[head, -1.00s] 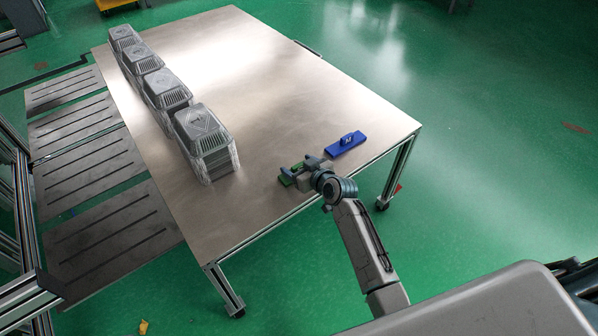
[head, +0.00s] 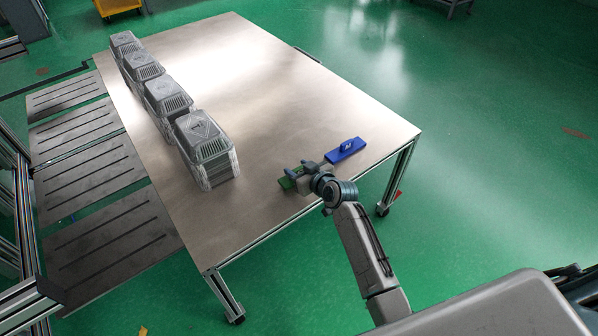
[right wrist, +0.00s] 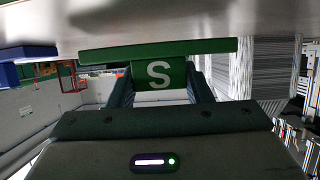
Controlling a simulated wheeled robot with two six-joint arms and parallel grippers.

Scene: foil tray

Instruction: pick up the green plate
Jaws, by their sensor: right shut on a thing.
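The green plate (head: 287,184) lies at the near edge of the metal table, partly hidden by my right gripper (head: 298,173) in the head view. In the right wrist view the green plate (right wrist: 215,47) shows edge-on, with a green block marked with a white S (right wrist: 159,75) on it. My right gripper (right wrist: 160,88) is shut on this block, one finger on each side. The plate is close to the table surface; I cannot tell whether it touches it. My left gripper is not in view.
A blue plate with a handle (head: 346,150) lies just right of my right gripper on the metal table (head: 270,110). Several stacks of grey foil trays (head: 205,150) stand along the table's left side. The middle of the table is clear.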

